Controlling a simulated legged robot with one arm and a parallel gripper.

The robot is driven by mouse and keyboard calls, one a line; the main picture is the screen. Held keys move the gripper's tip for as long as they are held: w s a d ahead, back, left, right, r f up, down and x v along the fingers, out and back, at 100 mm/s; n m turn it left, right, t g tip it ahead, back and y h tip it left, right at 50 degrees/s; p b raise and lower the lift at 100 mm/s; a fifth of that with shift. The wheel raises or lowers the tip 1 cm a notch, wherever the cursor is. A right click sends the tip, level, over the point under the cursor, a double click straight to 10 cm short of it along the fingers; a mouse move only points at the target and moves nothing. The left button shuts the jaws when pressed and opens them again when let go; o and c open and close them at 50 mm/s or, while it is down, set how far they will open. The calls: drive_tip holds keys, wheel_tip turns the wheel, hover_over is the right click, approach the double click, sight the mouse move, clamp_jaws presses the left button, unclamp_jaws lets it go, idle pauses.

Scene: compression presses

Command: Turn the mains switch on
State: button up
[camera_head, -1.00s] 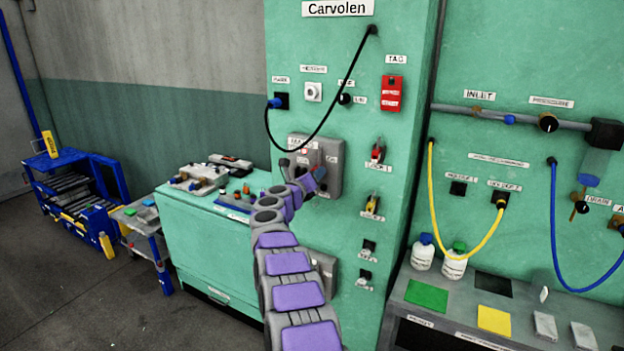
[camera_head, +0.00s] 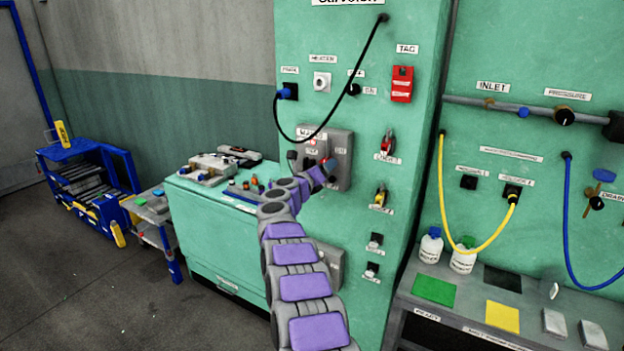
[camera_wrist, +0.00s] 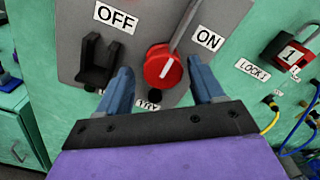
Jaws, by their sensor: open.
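The mains switch is on a grey box (camera_head: 341,153) on the green panel, partly hidden by my arm in the head view. In the wrist view, the box carries a red round knob (camera_wrist: 163,66) with a white line, tilted slightly right of upright. An OFF label (camera_wrist: 115,18) is to its upper left and an ON label (camera_wrist: 207,39) to its upper right. A black block (camera_wrist: 98,66) protrudes left of the knob. My gripper (camera_wrist: 160,84) is open, with one finger on each side of the knob's lower part. Contact cannot be told.
A black cable (camera_head: 330,120) loops down the panel above the box. A green cabinet (camera_head: 215,235) with tools on top stands left, and a bench (camera_head: 460,300) stands right.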

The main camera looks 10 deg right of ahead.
drive_tip(key=v, duration=1.7)
